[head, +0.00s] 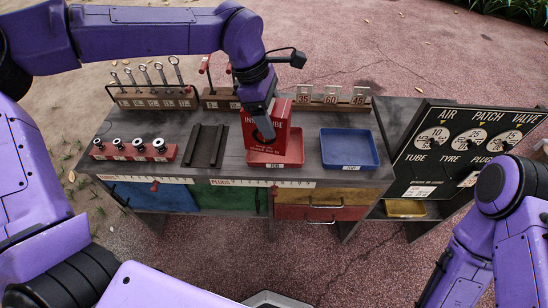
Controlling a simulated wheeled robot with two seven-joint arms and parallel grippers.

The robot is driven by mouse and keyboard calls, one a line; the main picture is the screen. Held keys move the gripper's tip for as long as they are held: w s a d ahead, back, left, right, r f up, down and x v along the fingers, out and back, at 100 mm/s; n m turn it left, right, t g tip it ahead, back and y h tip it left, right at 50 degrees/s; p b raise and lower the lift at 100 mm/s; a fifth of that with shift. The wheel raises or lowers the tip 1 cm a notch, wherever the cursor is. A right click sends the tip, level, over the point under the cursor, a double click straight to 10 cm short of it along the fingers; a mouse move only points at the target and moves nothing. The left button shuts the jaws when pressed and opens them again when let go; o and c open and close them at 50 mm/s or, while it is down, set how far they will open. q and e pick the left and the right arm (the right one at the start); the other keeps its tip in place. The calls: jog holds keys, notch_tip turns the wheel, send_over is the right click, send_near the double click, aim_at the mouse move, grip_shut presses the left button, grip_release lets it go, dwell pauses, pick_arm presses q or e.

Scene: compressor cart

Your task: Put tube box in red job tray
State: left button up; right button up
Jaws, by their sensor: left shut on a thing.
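The tube box (283,140) is a red carton with white lettering. It stands upright at the red job tray (262,163), in the middle of the workbench. My left gripper (264,132) comes down from above and is shut on the box, partly covering its front. The box hides most of the tray's inside, so I cannot tell whether it touches the tray floor. The tray's front rim and a small label show below it. My right arm is at the lower right, and its gripper is not in view.
A blue tray (349,149) lies right of the red one. A black slotted holder (206,147) and a red rack (134,151) stand to the left. Tool racks and number cards (331,95) line the back. A black gauge board (467,145) stands at the right.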

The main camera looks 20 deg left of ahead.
aim_at(251, 125)
pick_arm(q)
jog(key=a+n+t+b, duration=0.1)
jog(key=n, duration=0.3)
jog(key=s+a+f+n+t+y+b, duration=0.1)
jog(key=n+b, duration=0.1)
jog(key=n, duration=0.2)
jog(key=s+a+n+t+y+b, duration=0.1)
jog(key=n+b, duration=0.1)
jog(key=n, duration=0.2)
jog(key=shift+s+a+f, duration=0.2)
jog(key=shift+f, duration=0.05)
jog(key=n, duration=0.2)
jog(key=n+y+b, duration=0.1)
jog(key=shift+s+a, duration=0.25)
jog(key=shift+s, duration=0.05)
jog(key=shift+w+f+n, duration=0.15)
jog(key=shift+w+n, duration=0.2)
jog(key=shift+n, duration=0.05)
jog(key=w+f, duration=0.4)
jog(key=w+d+f, duration=0.1)
jog(key=w+f, duration=0.3)
jog(key=w+d+f+p, duration=0.1)
jog(key=w+f, duration=0.3)
jog(key=w, duration=0.1)
jog(key=shift+f, duration=0.3)
jog(key=shift+f, duration=0.1)
jog(key=o, duration=1.3)
